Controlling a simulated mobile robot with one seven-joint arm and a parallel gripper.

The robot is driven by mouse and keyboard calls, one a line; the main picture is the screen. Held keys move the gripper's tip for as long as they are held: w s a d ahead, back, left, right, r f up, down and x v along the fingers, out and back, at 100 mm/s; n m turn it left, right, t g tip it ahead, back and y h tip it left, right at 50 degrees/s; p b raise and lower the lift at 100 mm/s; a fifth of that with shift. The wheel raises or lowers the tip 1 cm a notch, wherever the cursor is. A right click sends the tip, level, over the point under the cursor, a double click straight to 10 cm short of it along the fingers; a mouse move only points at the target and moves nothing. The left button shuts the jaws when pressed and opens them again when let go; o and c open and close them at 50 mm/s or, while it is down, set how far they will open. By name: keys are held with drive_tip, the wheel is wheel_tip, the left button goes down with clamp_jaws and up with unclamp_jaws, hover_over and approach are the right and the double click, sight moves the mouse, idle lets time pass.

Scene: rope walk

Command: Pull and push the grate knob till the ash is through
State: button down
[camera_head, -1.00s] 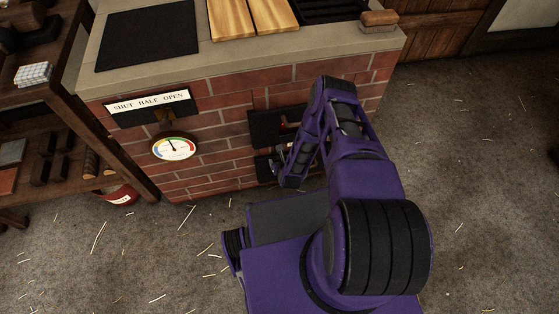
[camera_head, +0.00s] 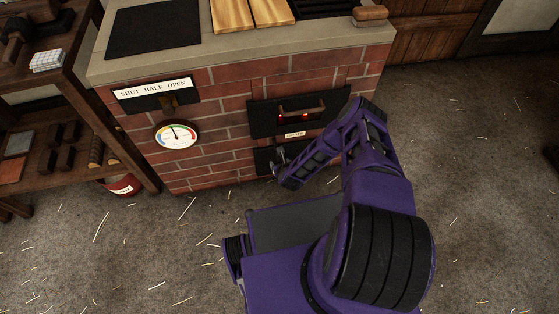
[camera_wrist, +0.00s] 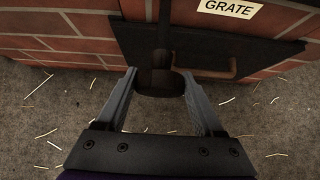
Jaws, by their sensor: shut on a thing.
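The grate knob (camera_wrist: 160,84) is a dark round knob on a rod that runs to the dark lower plate of the brick stove in the wrist view. My gripper (camera_wrist: 159,76) is shut on it, one finger on each side. A cream GRATE label (camera_wrist: 229,8) sits above the plate. In the head view my gripper (camera_head: 277,165) is low at the stove's front, before the lower plate (camera_head: 264,157); the knob is hard to make out there. The ash is not visible.
The upper stove door (camera_head: 262,121) has a glowing red slot and a bar handle. A copper-coloured handle (camera_wrist: 228,73) is right of the knob. A round gauge (camera_head: 176,134) and a SHUT HALF OPEN plate (camera_head: 153,88) are left. A wooden shelf stands far left; straw litters the open floor.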

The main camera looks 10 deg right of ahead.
drive_tip(key=shift+s+a+f, duration=0.1)
drive_tip(key=shift+s+a, duration=0.1)
drive_tip(key=shift+s, duration=0.1)
drive_tip(key=shift+c, duration=2)
unclamp_jaws()
drive_tip(key=o, duration=0.4)
drive_tip(key=shift+w, duration=0.1)
drive_tip(key=shift+c, duration=0.2)
drive_tip(key=shift+d, duration=0.15)
